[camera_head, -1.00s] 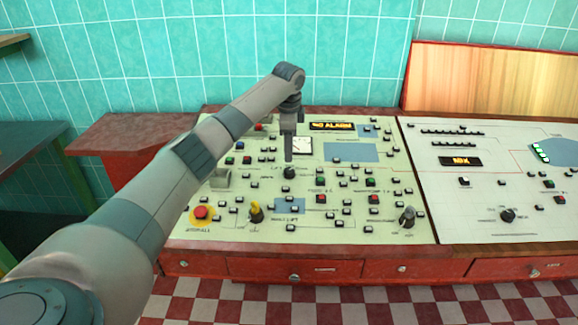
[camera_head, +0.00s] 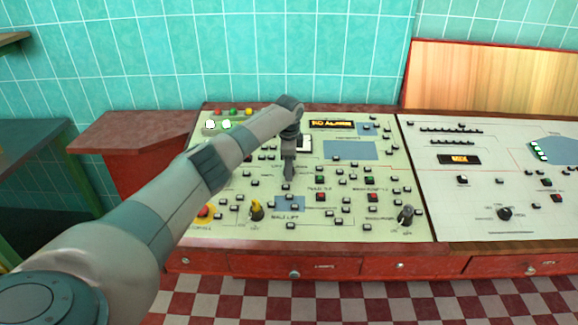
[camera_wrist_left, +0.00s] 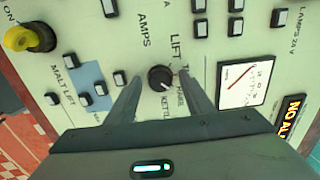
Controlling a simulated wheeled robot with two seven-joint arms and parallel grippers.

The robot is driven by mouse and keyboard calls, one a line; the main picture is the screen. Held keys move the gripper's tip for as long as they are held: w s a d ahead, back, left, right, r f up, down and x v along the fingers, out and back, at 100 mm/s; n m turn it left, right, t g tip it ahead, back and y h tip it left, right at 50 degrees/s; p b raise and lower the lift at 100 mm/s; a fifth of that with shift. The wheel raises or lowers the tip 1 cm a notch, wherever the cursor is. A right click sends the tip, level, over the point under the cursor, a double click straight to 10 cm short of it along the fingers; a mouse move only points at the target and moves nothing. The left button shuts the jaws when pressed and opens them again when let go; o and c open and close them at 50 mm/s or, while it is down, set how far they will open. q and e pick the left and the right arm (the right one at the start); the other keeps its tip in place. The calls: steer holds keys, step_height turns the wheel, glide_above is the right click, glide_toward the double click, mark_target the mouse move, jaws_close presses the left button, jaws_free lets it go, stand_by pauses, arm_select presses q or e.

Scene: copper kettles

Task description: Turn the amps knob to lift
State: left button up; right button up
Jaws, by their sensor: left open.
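The amps knob (camera_wrist_left: 160,78) is a small round black knob on the cream panel, with a pale pointer mark. The words AMPS, LIFT and KETTLE are printed around it; part of the lettering is hidden by a finger. My left gripper (camera_wrist_left: 161,83) is open, with one finger on each side of the knob; I cannot tell whether they touch it. In the head view my left gripper (camera_head: 289,174) points down at the panel and hides the knob. My right gripper is not in view.
A square dial gauge (camera_wrist_left: 246,84) is right of the knob in the wrist view. A yellow knob (camera_head: 256,210), a red mushroom button (camera_head: 204,212), a grey-black lever knob (camera_head: 406,215) and several small push buttons surround the area. A second white panel (camera_head: 480,205) is at right.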

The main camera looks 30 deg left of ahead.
arm_select(q)
steer(key=c, duration=1.1)
steer(key=shift+o, duration=0.3)
steer(key=shift+r, duration=0.1)
